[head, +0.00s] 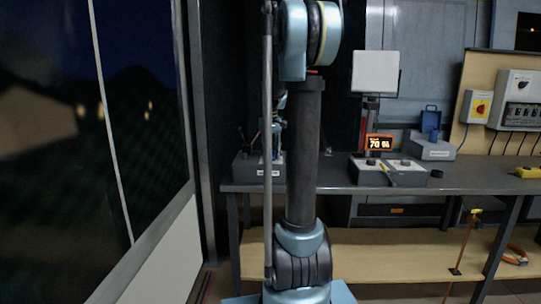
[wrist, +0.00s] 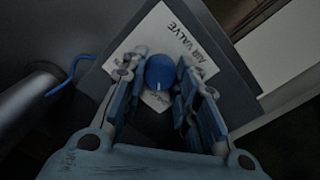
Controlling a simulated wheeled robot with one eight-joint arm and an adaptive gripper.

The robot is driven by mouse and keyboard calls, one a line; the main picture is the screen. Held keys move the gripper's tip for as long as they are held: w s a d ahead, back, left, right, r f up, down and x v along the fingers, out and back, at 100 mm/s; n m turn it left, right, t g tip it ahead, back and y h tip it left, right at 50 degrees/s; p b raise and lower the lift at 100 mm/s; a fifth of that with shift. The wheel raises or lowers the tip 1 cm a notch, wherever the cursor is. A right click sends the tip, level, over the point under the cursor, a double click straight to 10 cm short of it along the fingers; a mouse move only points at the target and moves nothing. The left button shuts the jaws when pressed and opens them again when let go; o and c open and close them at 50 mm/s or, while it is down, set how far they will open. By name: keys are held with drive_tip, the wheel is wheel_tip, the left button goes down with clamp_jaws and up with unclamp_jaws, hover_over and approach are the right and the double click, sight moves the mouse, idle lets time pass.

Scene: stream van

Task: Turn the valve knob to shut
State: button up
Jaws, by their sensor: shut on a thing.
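The valve knob (wrist: 160,71) is round and blue with a pale line on the side facing my gripper. It sits on a white plate (wrist: 187,25) lettered "AIR VALVE", on a dark box (wrist: 228,76). My gripper (wrist: 161,78) has one finger on each side of the knob and is shut on it. The lettering is partly covered by the knob and fingers. In the head view a grey box (head: 244,166) stands at the bench's left end, partly behind my arm; the knob is hidden there.
A blue cable (wrist: 72,72) and a grey cylinder (wrist: 25,112) lie left of the box in the wrist view. The dark bench (head: 465,181) runs right, with a control box (head: 408,176) and an orange display (head: 379,142). A dark window (head: 95,100) fills the left.

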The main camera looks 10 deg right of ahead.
drive_tip(key=shift+n, duration=0.3)
drive_tip(key=o, duration=1.1)
drive_tip(key=shift+r, duration=0.1)
drive_tip(key=r, duration=1.1)
drive_tip(key=shift+a+r, duration=0.2)
drive_tip(key=shift+r, duration=0.15)
